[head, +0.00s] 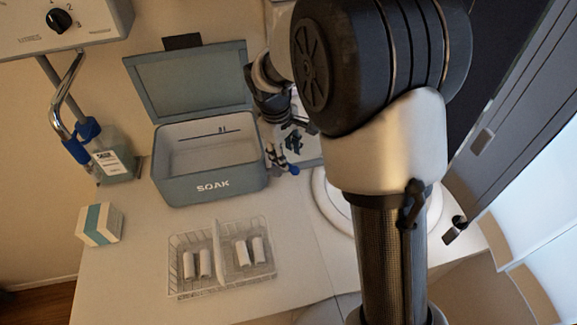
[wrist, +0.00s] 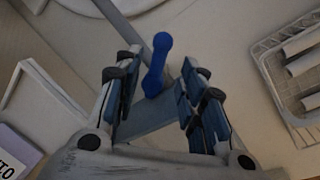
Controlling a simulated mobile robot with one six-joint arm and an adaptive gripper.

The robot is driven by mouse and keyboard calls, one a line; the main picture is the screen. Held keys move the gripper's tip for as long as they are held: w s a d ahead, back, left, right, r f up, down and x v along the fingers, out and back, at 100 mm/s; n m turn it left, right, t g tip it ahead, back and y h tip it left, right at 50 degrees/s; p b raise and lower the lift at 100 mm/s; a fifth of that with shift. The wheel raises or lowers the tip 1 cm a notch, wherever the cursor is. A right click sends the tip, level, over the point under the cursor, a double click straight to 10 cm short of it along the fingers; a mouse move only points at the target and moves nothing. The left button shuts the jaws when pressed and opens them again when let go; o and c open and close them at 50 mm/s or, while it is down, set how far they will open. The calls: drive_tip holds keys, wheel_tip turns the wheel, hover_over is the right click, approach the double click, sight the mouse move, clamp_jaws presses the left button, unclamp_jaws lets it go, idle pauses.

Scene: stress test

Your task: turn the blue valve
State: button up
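The blue valve handle (wrist: 157,65) shows in the wrist view as a bar with rounded ends, standing out from a pale surface. It lies between and slightly beyond the fingertips of my open gripper (wrist: 152,92), with gaps visible on both sides. In the head view, my gripper (head: 284,150) is beside the right side of the soak box, and a small bright blue piece (head: 294,170) shows just below it, probably the valve handle. My arm hides the area to the right. I cannot tell how deep the handle sits between the fingers.
An open grey-blue SOAK box (head: 212,187) stands left of my gripper, lid raised. A wire basket (head: 172,272) with several white rolls is in front. A white and teal carton (head: 98,224) and a bottle (head: 117,168) are at left. Bare counter (head: 130,280) lies around the basket.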

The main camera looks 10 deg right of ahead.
drive_tip(key=f, duration=0.1)
drive_tip(key=f+b, duration=0.1)
drive_tip(key=f, duration=0.1)
drive_tip(key=d+f, duration=0.1)
drive_tip(key=f, duration=0.1)
drive_tip(key=shift+w+f, duration=0.25)
drive_tip(key=shift+w, duration=0.1)
drive_tip(key=shift+c, duration=0.3)
clamp_jaws()
